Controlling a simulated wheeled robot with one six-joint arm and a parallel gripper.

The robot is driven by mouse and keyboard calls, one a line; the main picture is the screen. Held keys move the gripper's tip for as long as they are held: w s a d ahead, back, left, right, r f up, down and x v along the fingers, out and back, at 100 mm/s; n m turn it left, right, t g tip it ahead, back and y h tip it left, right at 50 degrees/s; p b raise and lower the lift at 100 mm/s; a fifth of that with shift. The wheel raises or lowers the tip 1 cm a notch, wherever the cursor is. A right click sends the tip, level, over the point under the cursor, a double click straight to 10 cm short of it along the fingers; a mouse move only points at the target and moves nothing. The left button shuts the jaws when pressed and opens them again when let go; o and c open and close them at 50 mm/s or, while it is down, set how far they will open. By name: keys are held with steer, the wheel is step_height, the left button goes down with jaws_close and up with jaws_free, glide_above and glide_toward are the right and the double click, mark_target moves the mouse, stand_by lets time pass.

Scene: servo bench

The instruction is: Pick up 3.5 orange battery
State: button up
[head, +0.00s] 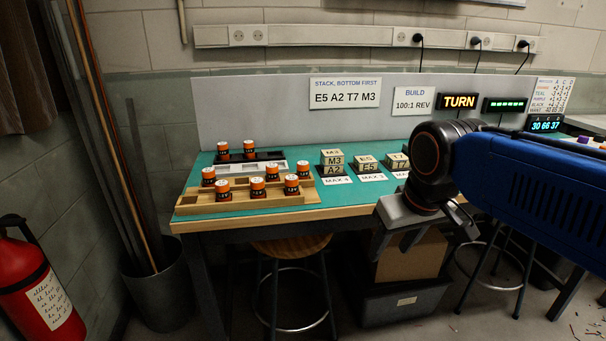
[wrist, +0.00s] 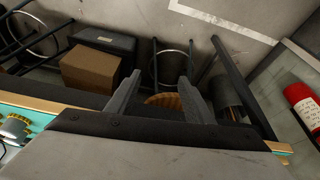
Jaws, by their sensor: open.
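Several orange and black batteries stand upright on the left part of the bench. Front-row ones include a battery at the left (head: 223,190), one in the middle (head: 257,188) and one at the right (head: 291,185). Others are a battery behind at left (head: 208,177), one behind at right (head: 303,169) and a far pair, one of them a battery (head: 249,149). Their labels are too small to read, so I cannot tell which is 3.5. My gripper (head: 412,238) is open and empty, in front of the bench edge at right. In the wrist view my gripper (wrist: 158,90) points toward the floor.
The batteries stand by a wooden rack (head: 190,208) and white and black racks. Lettered blocks (head: 333,162) stand right of them on the green bench top (head: 328,193). A stool (head: 290,245), a cardboard box (head: 412,258) and a fire extinguisher (head: 38,285) are below and left.

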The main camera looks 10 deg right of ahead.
steer(key=w+a+r+n+g, duration=0.1)
steer(key=w+a+r, duration=0.2)
steer(key=w+r, duration=0.45)
steer(key=w+a+r+n+g, duration=0.1)
steer(key=w+a+r, duration=0.1)
steer(key=w+r, duration=0.6)
step_height(320, 180, up, 8)
steer(key=n+g, duration=0.2)
glide_above(303, 163)
step_height(303, 163, down, 11)
steer(key=shift+s+a+f, duration=0.1)
steer(key=shift+s, duration=0.05)
steer(key=shift+f, duration=2.65)
jaws_close()
